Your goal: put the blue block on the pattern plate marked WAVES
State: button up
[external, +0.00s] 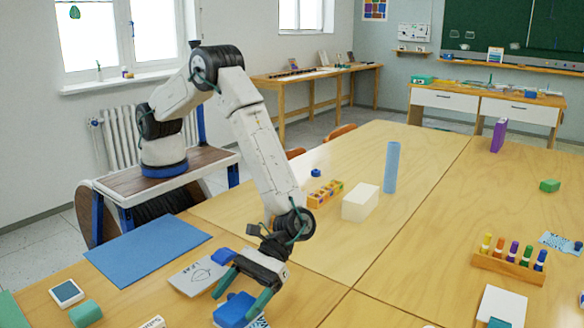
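A blue block (233,311) is at the bottom edge of the external view, on or just above a pattern plate (259,322) with blue and white markings. Most of that plate is hidden, and I cannot read its label. My gripper (232,306) points down at this block, its teal fingers spread to either side of it. I cannot tell whether they press on it. A smaller blue piece (222,256) is just behind my gripper, at the far edge of a grey-white plate with a leaf drawing (195,277).
Behind my gripper are a cream block (360,203), a blue cylinder (391,167) and an orange holder (325,194). A marker rack (508,268) is at right.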

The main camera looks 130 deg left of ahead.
jog(key=shift+r, duration=0.25)
jog(key=r+v, duration=0.1)
jog(key=v, duration=1.1)
jog(key=s+a+r+m+g+y, duration=0.1)
jog(key=s+a+r+m+y, duration=0.3)
jog(key=s+r, duration=0.6)
jog(key=s+r+m+g+y, duration=0.1)
jog(key=s+r+m, duration=0.5)
jog(key=s+r, duration=0.45)
jog(key=s+a+r+m+t+y, duration=0.1)
jog(key=s+a+m+y, duration=0.3)
jog(key=s, duration=0.9)
jog(key=s+a+r+m+t+y, duration=0.2)
jog(key=s+a+m+y, duration=0.2)
jog(key=s+a, duration=0.4)
jog(key=s, duration=0.4)
jog(key=shift+s+a, duration=0.25)
jog(key=shift+s, duration=0.15)
